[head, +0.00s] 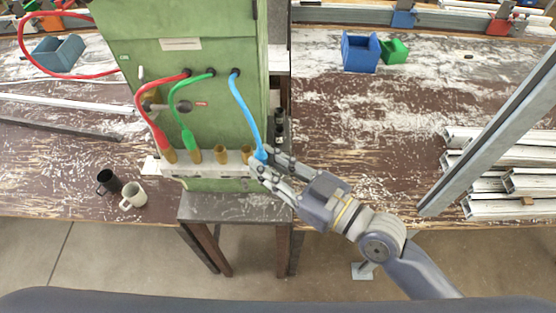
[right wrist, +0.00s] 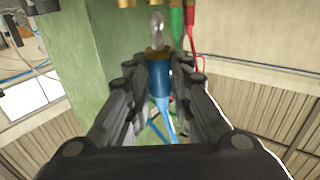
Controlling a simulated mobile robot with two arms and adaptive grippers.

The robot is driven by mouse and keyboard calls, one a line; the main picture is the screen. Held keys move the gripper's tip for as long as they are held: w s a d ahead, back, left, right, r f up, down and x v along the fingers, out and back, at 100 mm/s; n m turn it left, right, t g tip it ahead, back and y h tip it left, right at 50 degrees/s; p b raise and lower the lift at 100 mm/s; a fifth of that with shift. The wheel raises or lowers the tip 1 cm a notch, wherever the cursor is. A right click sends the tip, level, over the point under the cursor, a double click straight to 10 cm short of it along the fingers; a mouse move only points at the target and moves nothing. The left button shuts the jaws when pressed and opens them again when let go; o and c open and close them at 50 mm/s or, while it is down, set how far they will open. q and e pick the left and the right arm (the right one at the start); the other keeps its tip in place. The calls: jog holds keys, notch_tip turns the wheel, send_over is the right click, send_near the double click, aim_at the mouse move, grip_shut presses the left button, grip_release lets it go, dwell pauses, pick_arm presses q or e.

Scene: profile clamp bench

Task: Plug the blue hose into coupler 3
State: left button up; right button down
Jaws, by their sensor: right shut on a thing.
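The blue hose (head: 245,110) runs from the green cabinet's front down to my right gripper (head: 265,161), just right of the coupler row. That gripper is shut on the hose's blue end (right wrist: 159,78), whose brass collar and pale tip point away from the wrist in the right wrist view. The tip looks free, apart from the brass couplers at that view's top edge. In the head view, the third coupler from the left (head: 221,155) and the rightmost coupler (head: 247,154) show no hose. Coupler numbers are not readable. My left gripper is not in view.
The red hose (head: 146,103) and green hose (head: 176,104) end at the two left couplers. The white rail (head: 215,168) holds the row. Two mugs (head: 133,195) stand at left.

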jog(key=a, duration=1)
jog(key=shift+a+r, duration=0.2)
dwell(0.7)
jog(key=shift+w, duration=0.1)
jog(key=w+b, duration=0.1)
jog(key=w, duration=0.6)
jog(key=shift+w, duration=0.35)
dwell(0.8)
dwell(0.6)
jog(key=shift+f, duration=0.3)
dwell(1.7)
jog(key=shift+f+b, duration=0.3)
jog(key=shift+f, duration=0.3)
dwell(1.0)
